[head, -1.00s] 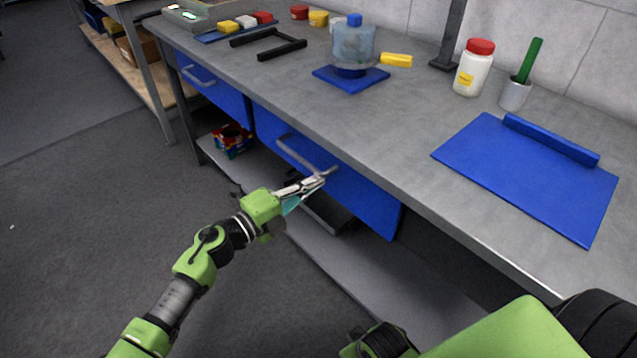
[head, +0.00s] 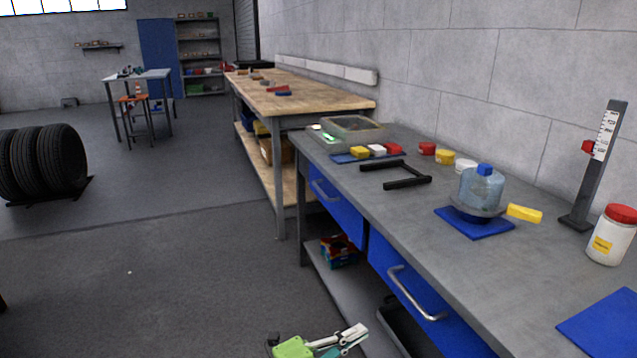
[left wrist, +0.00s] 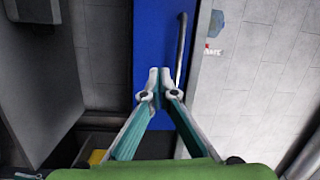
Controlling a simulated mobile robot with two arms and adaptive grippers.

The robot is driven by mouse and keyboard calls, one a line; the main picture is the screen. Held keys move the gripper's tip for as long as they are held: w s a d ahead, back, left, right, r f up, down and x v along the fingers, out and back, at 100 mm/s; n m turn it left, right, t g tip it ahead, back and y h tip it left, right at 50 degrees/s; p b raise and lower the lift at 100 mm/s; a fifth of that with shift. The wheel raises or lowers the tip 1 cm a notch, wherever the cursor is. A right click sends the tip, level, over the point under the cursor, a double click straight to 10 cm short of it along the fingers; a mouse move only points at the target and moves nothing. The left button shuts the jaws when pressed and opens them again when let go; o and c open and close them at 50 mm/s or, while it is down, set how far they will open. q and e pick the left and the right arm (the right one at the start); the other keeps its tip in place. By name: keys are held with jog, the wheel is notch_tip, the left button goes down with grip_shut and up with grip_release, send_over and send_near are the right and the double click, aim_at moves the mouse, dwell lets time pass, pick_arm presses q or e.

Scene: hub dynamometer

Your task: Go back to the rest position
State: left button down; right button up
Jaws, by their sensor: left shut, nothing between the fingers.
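My left gripper (head: 355,338) shows at the bottom of the head view, in front of the bench and below its top, apart from the drawer handle. In the left wrist view its fingertips (left wrist: 158,85) meet and hold nothing. A blue drawer front (left wrist: 152,45) with a silver handle (left wrist: 181,48) stands beyond the fingertips there. In the head view the blue drawer (head: 425,310) and its handle (head: 412,295) are just right of the gripper. My right gripper is in neither view.
The grey workbench (head: 345,210) carries a blue-capped container (head: 480,188) on a blue mat (head: 490,232), a black frame (head: 395,178) and a red-lidded jar (head: 610,240). Below, a colourful box (head: 338,250) sits on the shelf. Tyres (head: 42,160) stand farther off.

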pick_arm(q)
jog(key=w+a+f+n+t+y, duration=0.2)
jog(key=a+f+n+t+y, duration=0.3)
jog(key=a+f+n+y, duration=0.65)
jog(key=s+a+f+n+g+y, duration=0.45)
jog(key=s+a+f+n, duration=0.8)
jog(key=f, duration=0.45)
jog(key=s+a+f+g+p, duration=0.2)
jog(key=s+p, duration=0.3)
jog(key=s, duration=0.7)
jog(key=s+a+f+n+g+p, duration=0.1)
jog(key=s+a+f+g+p, duration=0.2)
jog(key=s, duration=1)
jog(key=s+a+f+n+g+p, duration=0.1)
jog(key=s+a+f+g+p, duration=0.2)
jog(key=s+p, duration=0.6)
jog(key=s+a+f, duration=0.1)
jog(key=s+f, duration=0.1)
jog(key=s, duration=0.2)
jog(key=shift+s+a+f, duration=0.15)
jog(key=shift+s+f, duration=0.05)
jog(key=shift+f, duration=0.15)
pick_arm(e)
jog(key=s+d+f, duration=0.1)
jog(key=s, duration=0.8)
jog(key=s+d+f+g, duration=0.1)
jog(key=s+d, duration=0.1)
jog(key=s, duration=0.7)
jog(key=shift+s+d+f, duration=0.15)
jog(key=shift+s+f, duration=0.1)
